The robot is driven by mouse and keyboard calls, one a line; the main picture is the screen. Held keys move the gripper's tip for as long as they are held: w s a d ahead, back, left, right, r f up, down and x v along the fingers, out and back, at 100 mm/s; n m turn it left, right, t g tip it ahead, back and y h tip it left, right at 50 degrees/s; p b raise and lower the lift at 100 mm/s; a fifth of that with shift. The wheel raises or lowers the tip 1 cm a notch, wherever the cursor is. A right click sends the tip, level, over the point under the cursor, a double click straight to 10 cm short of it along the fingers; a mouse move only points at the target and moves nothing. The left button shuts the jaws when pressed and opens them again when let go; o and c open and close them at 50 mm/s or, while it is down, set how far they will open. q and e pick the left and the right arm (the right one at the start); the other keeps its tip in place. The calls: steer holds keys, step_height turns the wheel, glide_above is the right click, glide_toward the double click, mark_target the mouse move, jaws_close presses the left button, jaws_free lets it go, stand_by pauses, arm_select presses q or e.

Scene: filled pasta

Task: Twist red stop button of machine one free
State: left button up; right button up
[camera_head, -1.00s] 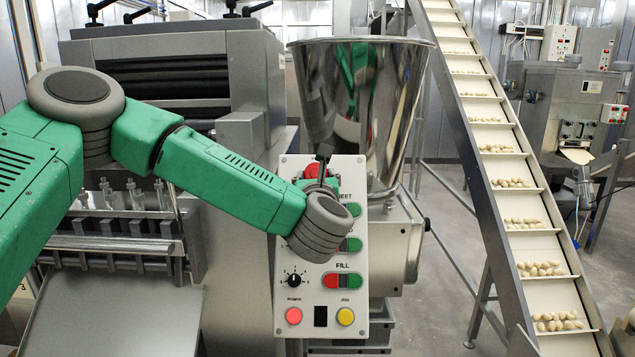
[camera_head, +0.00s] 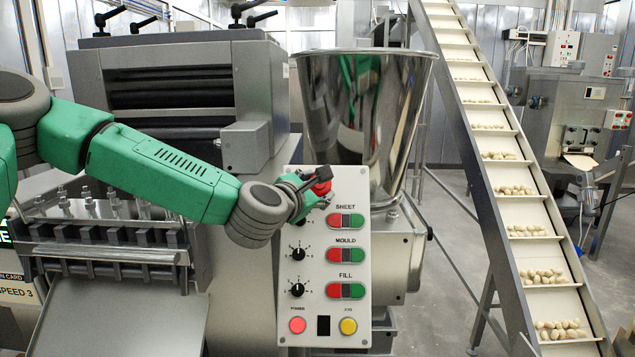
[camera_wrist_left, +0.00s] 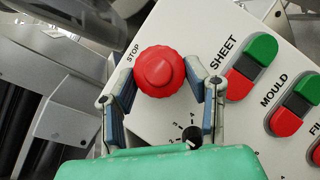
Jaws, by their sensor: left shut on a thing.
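The red stop button (camera_head: 321,187) is a round mushroom knob at the top of the white control panel (camera_head: 312,225). It also shows in the left wrist view (camera_wrist_left: 160,72), beside the printed word STOP. My left gripper (camera_head: 318,182) reaches the button from the left, with its arm low across the front of the machine. In the left wrist view the two fingers of the left gripper (camera_wrist_left: 160,85) stand on either side of the red button and are shut on it. My right gripper is in neither view.
The panel has red and green SHEET, MOULD and FILL switches (camera_head: 346,254), black dials (camera_head: 297,290), and red and yellow buttons below. A steel hopper (camera_head: 365,120) stands behind it. A conveyor (camera_head: 510,170) carrying pale pieces rises at the right.

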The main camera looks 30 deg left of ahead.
arm_select(q)
steer(key=shift+a+f+m+g+h+p, duration=0.15)
steer(key=shift+m+g+h+p, duration=0.45)
steer(key=shift+m, duration=0.6)
steer(key=shift+f, duration=0.1)
steer(key=o, duration=1.2)
steer(key=shift+c, duration=0.2)
steer(key=shift+w, duration=0.1)
steer(key=shift+s+r, duration=0.25)
steer(key=shift+s, duration=0.1)
steer(key=v, duration=1.1)
steer(key=shift+f, duration=0.35)
steer(key=shift+s+a, duration=0.1)
